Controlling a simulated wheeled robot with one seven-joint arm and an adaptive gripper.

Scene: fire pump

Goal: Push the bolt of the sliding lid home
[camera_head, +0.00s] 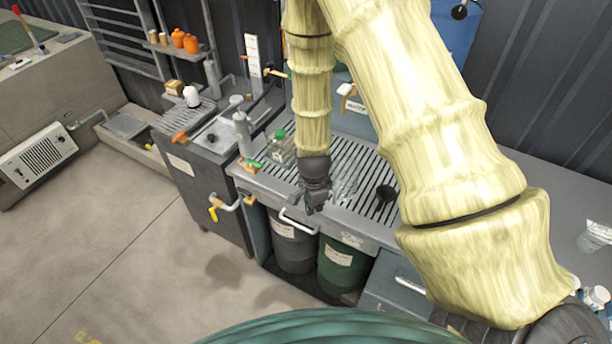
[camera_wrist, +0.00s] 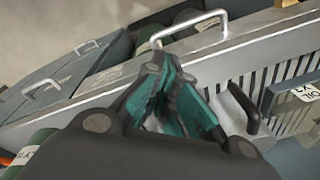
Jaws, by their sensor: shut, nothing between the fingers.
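My gripper (camera_head: 314,204) hangs over the front edge of the slotted bench top in the head view, fingers pointing down. In the wrist view my gripper (camera_wrist: 168,85) has its dark, teal-lined fingers together, with nothing held. A black handle (camera_wrist: 245,108) stands on the slotted surface just right of the fingers in the wrist view, apart from them. A black knob (camera_head: 386,192) sits on the slotted top to the right of my gripper in the head view. I cannot clearly tell which part is the sliding lid or its bolt.
The slotted bench top (camera_head: 352,160) carries a green-capped bottle (camera_head: 281,146) and clear glassware. A metal bar handle (camera_head: 298,221) projects at the front, above a black drum (camera_head: 293,248) and a green drum (camera_head: 340,265). Open floor (camera_head: 130,240) lies left.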

